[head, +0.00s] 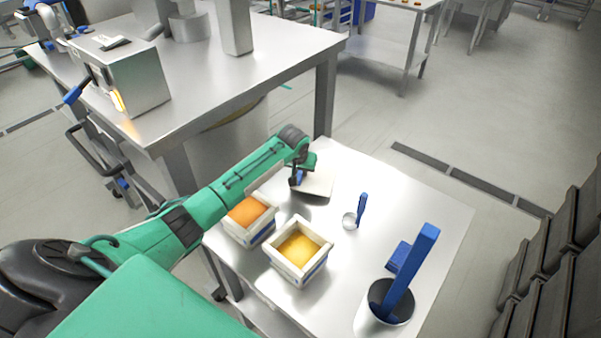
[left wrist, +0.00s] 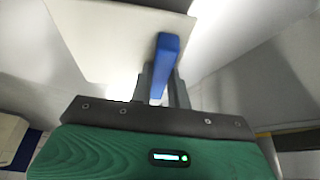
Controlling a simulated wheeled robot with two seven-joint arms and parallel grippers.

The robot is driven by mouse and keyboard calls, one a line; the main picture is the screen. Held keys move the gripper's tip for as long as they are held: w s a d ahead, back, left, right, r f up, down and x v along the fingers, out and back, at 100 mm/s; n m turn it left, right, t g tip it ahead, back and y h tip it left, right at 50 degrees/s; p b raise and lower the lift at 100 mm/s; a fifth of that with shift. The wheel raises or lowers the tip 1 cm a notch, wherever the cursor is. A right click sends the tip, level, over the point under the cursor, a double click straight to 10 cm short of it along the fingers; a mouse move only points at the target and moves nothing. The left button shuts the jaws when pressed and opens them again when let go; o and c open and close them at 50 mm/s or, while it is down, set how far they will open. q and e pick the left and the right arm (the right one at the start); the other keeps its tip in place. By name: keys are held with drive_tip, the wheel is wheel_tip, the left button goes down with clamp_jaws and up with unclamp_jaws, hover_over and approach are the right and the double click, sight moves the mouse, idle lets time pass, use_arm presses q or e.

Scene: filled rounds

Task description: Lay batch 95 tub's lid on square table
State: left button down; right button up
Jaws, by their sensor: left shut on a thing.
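My left gripper (head: 297,179) is shut on the blue handle of a flat pale lid (head: 318,184) at the far end of the square table (head: 440,212). In the left wrist view the blue handle (left wrist: 164,62) stands between the fingers, with the pale lid (left wrist: 105,38) beyond. I cannot tell whether the lid touches the tabletop. A white tub with orange contents (head: 262,234) and a white tub with yellow contents (head: 298,276) stand open on the near left of the table. No batch number is readable. My right gripper is out of view.
A larger steel table (head: 240,70) is behind. Dark crates (head: 560,250) are stacked at right.

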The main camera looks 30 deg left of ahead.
use_arm(q)
drive_tip(key=shift+f, duration=0.8)
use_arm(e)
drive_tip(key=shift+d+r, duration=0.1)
use_arm(q)
drive_tip(key=shift+f, duration=0.1)
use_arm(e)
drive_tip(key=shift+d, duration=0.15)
use_arm(q)
drive_tip(key=c, duration=1.3)
unclamp_jaws()
drive_tip(key=shift+c, duration=0.2)
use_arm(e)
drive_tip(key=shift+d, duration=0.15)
use_arm(q)
drive_tip(key=shift+s+r, duration=0.1)
drive_tip(key=shift+r, duration=0.45)
drive_tip(key=v, duration=1.1)
drive_tip(key=shift+b, duration=0.45)
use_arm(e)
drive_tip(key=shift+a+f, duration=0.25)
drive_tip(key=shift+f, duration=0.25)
use_arm(q)
drive_tip(key=shift+r, duration=0.1)
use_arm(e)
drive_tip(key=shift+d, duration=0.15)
